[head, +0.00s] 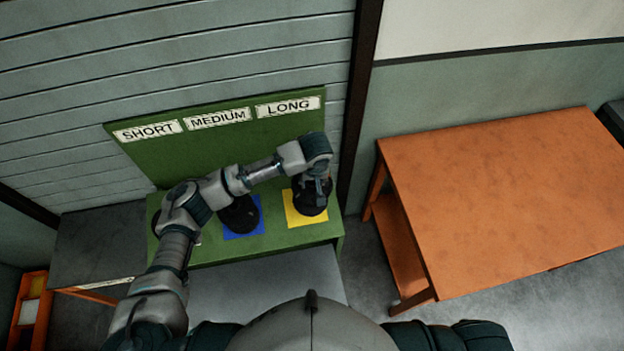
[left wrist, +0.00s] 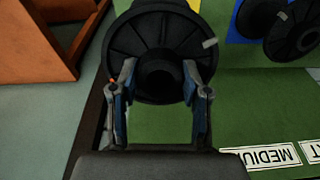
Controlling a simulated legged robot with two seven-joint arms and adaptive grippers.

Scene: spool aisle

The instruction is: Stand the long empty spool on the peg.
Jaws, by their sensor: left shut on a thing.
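My left gripper (head: 318,188) reaches down over the yellow square (head: 291,206) under the LONG label (head: 287,106). It is shut on a black spool (head: 308,204), which appears upright over that square. In the left wrist view, the gripper's fingers (left wrist: 160,76) sit either side of the hub of this spool (left wrist: 165,28), and its round flange faces the camera. The peg is hidden, so I cannot tell whether the spool is around it or touching the square. My right gripper is not in view.
Another black spool (head: 240,216) stands on the blue square (head: 259,230) under MEDIUM (head: 217,118). My arm partly hides the SHORT place. The green back board (head: 220,150) rises behind. An orange table (head: 500,190) at right has a bare top.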

